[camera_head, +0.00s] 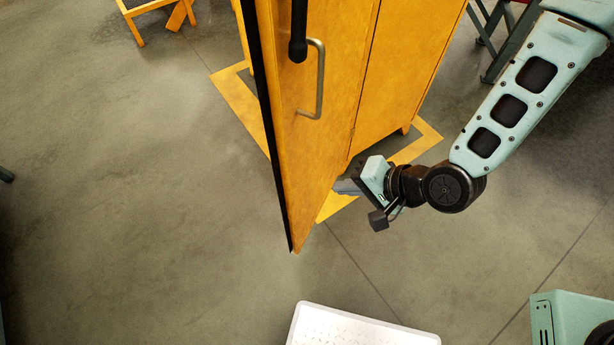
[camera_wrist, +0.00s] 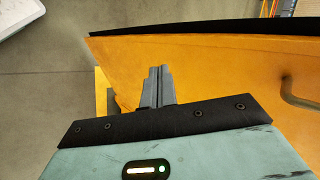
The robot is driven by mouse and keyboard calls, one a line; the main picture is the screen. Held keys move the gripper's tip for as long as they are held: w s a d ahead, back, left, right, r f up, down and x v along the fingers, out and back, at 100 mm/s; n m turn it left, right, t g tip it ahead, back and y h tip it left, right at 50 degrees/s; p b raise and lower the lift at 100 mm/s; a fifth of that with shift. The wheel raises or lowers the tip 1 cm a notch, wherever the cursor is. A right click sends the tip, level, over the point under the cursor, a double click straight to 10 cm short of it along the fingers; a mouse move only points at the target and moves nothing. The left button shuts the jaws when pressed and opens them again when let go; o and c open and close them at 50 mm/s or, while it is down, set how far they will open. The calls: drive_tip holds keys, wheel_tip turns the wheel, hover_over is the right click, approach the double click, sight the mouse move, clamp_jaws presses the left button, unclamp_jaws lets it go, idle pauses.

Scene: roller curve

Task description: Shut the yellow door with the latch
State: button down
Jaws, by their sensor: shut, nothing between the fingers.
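The yellow door (camera_head: 299,172) stands swung out from the yellow cabinet (camera_head: 389,88), its black-edged free side toward the lower left. A grey bar handle (camera_head: 320,80) and a black latch lever (camera_head: 298,30) are on the door face. My gripper (camera_head: 340,187) is shut and empty, low by the door's right side near its lower part. In the wrist view my closed fingers (camera_wrist: 157,78) overlap the yellow door (camera_wrist: 200,65); I cannot tell whether they touch it. The handle also shows at the right edge of the wrist view (camera_wrist: 292,94).
Yellow floor marking (camera_head: 238,98) runs around the cabinet. A white perforated-top object (camera_head: 355,328) stands at the bottom centre. A yellow-legged table (camera_head: 140,10) is at the upper left, and a dark metal frame (camera_head: 503,45) at the upper right. The floor left of the door is clear.

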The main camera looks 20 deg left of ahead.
sight(290, 183)
drive_tip(key=p+x, duration=0.1)
drive_tip(key=x, duration=0.2)
drive_tip(key=a+r+x, duration=0.1)
drive_tip(key=x, duration=0.2)
drive_tip(key=p+x, duration=0.1)
drive_tip(key=x, duration=0.3)
drive_tip(key=shift+a+r+p, duration=0.25)
drive_tip(key=shift+r+p, duration=0.05)
drive_tip(key=shift+p, duration=0.05)
drive_tip(key=shift+w+a+f, duration=0.15)
drive_tip(key=shift+w+a, duration=0.05)
drive_tip(key=shift+a, duration=0.35)
